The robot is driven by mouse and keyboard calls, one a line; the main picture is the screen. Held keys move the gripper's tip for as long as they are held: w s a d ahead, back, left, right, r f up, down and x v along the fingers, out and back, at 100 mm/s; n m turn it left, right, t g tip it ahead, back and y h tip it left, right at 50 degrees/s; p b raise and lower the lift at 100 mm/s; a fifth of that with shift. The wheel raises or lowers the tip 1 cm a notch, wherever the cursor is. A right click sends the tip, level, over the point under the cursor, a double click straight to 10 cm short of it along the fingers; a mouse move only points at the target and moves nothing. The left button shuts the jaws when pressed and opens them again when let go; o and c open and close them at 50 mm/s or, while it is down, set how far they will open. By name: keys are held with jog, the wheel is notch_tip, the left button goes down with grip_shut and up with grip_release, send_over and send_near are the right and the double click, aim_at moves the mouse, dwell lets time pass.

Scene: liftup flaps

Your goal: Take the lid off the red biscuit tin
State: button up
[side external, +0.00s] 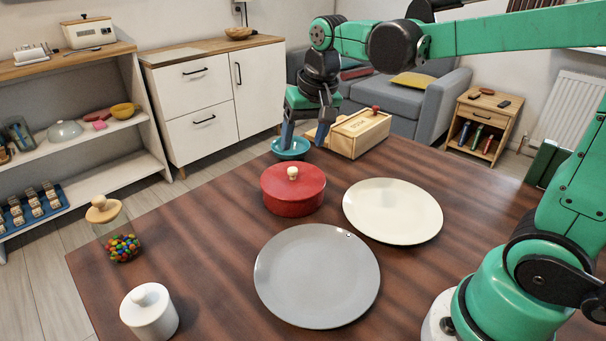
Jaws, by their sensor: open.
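The red biscuit tin (293,202) stands upright on the dark wooden table. Its red lid (275,181) is on it, with a small cream knob (292,173) on top. My gripper (303,141) is open, pointing down, with nothing seen between its fingers. In the picture it is above and slightly right of the tin, over the teal bowl (291,153). It is apart from the lid knob.
A cream plate (392,211) and a grey plate (318,276) lie near the tin. A wooden box with a red knob (360,133) is behind. A candy jar (122,246) and a white lidded pot (149,315) stand left. The table's left part between them and the tin is clear.

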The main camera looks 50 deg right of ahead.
aim_at(292, 169)
jog(key=w+d+f+m+g, duration=0.1)
jog(key=w, duration=0.1)
jog(key=w+d+f+m+g, duration=0.1)
jog(key=w+f, duration=0.1)
jog(key=w+d+f+m+g, duration=0.1)
jog(key=w, duration=0.1)
jog(key=shift+w+d+f+m, duration=0.15)
jog(key=shift+m, duration=0.25)
jog(key=shift+w+d+f, duration=0.1)
jog(key=shift+f, duration=2.9)
grip_shut()
